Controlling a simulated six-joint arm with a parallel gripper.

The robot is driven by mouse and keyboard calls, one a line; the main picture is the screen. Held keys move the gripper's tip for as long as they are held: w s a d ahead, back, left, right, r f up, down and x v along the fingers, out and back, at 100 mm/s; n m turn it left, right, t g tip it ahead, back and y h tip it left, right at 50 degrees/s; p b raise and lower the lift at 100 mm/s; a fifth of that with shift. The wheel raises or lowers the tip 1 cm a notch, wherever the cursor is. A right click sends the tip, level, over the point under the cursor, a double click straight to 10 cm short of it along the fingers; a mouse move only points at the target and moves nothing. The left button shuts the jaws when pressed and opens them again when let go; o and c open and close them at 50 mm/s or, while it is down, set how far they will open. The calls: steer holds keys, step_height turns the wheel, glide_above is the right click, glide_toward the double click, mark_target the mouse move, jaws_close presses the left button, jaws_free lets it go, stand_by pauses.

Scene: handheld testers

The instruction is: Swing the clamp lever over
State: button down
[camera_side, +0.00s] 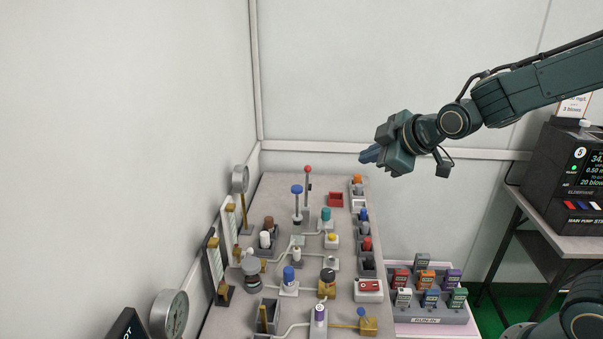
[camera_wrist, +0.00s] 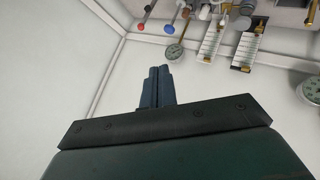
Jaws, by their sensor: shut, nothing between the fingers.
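My gripper (camera_side: 370,154) is in the air above the right far end of the bench, well clear of everything on it. Its two blue-grey fingers are together and empty in the wrist view (camera_wrist: 157,88). I cannot tell for sure which part is the clamp lever. Two upright levers stand at the far end of the bench, one with a red knob (camera_side: 307,168) and one with a blue knob (camera_side: 297,189). The red knob (camera_wrist: 148,8) and blue knob (camera_wrist: 169,29) also show in the wrist view.
The bench (camera_side: 270,185) is crowded with valves and fittings. Gauges (camera_side: 240,179) and scale panels line its left side. A rack of coloured testers (camera_side: 430,308) stands at the lower right. A dark instrument box (camera_side: 565,180) is at the far right. The air around my gripper is free.

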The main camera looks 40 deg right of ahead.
steer(key=w+d+f+n+t, duration=0.3)
steer(key=w+f+n+t, duration=0.3)
steer(key=w+f+n, duration=0.4)
steer(key=shift+w+f+h, duration=0.4)
steer(key=shift+w+f, duration=2.05)
steer(key=shift+f, duration=0.4)
steer(key=shift+w, duration=0.15)
glide_above(307, 186)
steer(key=s+a, duration=0.1)
steer(key=a, duration=0.1)
steer(key=shift+f, duration=0.55)
